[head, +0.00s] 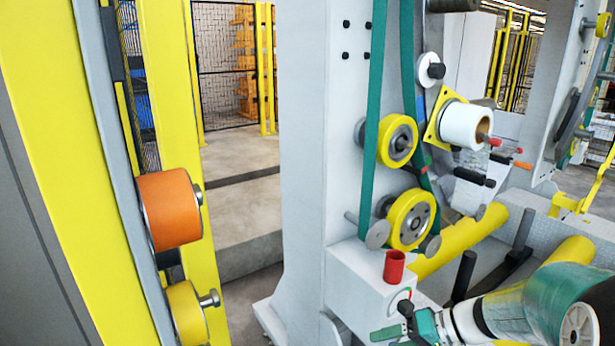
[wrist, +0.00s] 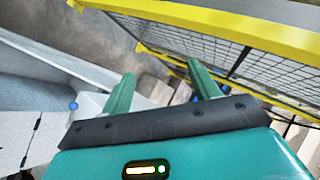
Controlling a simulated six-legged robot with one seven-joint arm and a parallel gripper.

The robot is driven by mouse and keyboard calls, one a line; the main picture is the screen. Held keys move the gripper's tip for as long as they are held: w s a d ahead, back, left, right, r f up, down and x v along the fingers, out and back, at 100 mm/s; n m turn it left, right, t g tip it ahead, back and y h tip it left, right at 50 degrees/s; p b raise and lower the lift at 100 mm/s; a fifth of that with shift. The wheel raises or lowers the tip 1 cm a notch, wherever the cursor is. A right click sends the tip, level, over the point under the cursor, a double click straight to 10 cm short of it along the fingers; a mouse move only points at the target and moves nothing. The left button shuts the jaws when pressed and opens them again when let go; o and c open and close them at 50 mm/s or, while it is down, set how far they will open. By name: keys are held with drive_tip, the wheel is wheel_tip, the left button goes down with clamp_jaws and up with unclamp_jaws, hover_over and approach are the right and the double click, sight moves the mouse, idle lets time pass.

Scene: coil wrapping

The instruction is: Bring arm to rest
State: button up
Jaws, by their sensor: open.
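My arm (head: 530,305) reaches in from the lower right of the head view, with white and teal links. My gripper (head: 395,322) is at its end, at the bottom of that view, in front of the white machine's lower block. In the wrist view my gripper (wrist: 160,80) shows two green fingers spread apart with nothing between them. Beyond the fingers are floor and a yellow-framed mesh fence. In the head view the fingers are small and partly cut off by the bottom edge.
The white machine column (head: 320,130) carries green belts and yellow rollers (head: 410,220). A red cup-shaped part (head: 394,266) stands on its lower block. A white roll (head: 466,124) sits at right. Orange (head: 168,210) and yellow rollers (head: 186,312) are at left. Yellow fence (wrist: 220,20) borders the wrist view.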

drive_tip(key=s+a+r+t+h, duration=0.1)
drive_tip(key=s+r+t+h, duration=0.1)
drive_tip(key=s+r+h, duration=0.8)
drive_tip(key=shift+s+a+r+m+t+h, duration=0.35)
drive_tip(key=shift+s+r, duration=0.3)
drive_tip(key=shift+s, duration=2)
drive_tip(key=shift+s, duration=0.1)
